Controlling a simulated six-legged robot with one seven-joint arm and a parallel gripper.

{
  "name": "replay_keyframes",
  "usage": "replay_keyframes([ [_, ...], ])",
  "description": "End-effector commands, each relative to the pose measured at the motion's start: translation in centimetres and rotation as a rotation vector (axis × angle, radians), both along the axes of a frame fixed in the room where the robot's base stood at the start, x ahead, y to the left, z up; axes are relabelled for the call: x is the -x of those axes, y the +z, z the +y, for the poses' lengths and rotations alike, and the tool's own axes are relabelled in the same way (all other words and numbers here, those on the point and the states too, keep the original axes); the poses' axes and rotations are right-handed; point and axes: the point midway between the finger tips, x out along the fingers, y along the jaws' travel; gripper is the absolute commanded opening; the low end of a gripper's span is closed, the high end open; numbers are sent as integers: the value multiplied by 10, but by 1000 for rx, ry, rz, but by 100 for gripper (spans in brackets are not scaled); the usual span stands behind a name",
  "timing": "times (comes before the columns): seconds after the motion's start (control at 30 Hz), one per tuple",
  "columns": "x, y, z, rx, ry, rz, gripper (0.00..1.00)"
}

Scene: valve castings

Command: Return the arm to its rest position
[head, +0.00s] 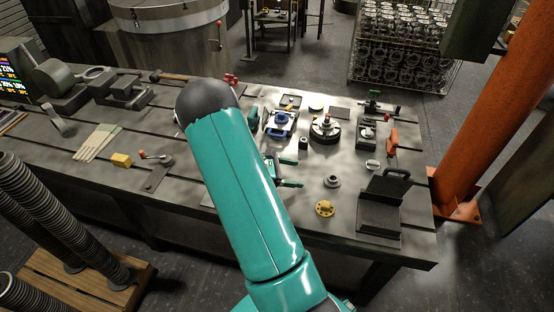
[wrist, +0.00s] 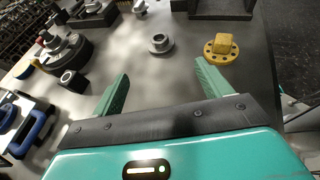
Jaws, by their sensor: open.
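My gripper (wrist: 162,70) shows in the wrist view with its two green fingers spread apart and nothing between them. It is above the grey metal bench (head: 215,95). In the head view my teal arm reaches up across the middle and hides most of the gripper; only some green finger parts show at the arm's right side. Beyond the fingers in the wrist view are a small grey flanged part (wrist: 160,43) and a yellow flanged part (wrist: 221,47). Both rest on the bench, apart from the fingers. They also show in the head view, right of the arm.
A blue-handled fixture (head: 281,122), a round black fixture (head: 325,131) and a black angled stand (head: 381,206) stand on the bench's right half. A yellow block (head: 121,160) lies on the left. An orange column (head: 495,105) rises beyond the right edge. Bare bench surrounds the small parts.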

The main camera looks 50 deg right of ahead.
Motion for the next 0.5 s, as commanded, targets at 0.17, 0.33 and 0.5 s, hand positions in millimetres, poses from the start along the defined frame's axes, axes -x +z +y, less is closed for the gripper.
replay_keyframes([
  [0.17, 0, 0, 0, 0, 0, 0, 77],
  [0.33, -2, 4, 2, -1, -4, -14, 77],
  [0.5, -11, 32, 24, -12, -45, -140, 77],
])
